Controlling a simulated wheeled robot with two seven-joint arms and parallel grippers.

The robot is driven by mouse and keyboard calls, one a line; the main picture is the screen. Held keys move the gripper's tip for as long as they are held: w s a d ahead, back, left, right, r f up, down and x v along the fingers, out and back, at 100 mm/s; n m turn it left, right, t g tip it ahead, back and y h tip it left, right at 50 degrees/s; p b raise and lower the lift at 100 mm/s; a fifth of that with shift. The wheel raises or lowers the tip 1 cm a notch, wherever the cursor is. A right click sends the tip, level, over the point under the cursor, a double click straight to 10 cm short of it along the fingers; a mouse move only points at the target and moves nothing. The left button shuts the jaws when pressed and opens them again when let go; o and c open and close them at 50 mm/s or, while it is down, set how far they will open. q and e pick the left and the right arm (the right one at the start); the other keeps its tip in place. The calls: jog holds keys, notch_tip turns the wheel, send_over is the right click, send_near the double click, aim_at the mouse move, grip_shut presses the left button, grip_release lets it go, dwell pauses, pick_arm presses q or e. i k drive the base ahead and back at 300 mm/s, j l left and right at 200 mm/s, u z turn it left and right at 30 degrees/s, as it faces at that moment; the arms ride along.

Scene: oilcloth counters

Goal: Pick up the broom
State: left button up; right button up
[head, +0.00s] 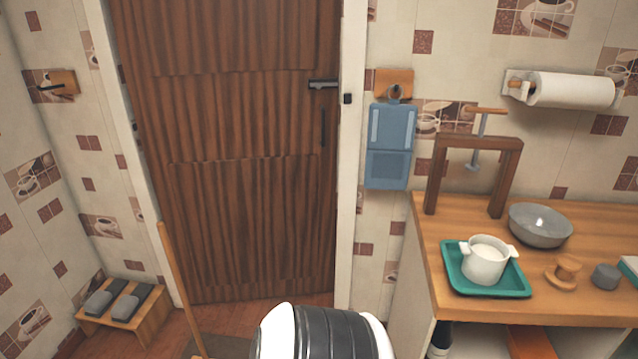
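The broom shows as a thin, light-brown wooden handle (182,285), standing slightly tilted in front of the door's lower left side. Its top end is near the left door frame, and its lower end runs down to the bottom edge of the view. The sweeping head cannot be made out clearly. A white and black part of my own body covers the bottom middle of the view, to the right of the handle. Neither of my grippers is in view.
A dark wooden door (240,140) is closed behind the handle. A low wooden bench (150,325) with grey slippers stands at the left wall. A wooden counter (455,245) at the right bears a green tray (460,285), a white pot (485,265) and a grey bowl (540,228).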

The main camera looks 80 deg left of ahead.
aim_at(161, 229)
jog(key=u, duration=3.75)
jog(key=i+j, duration=0.55)
jog(key=j, duration=0.15)
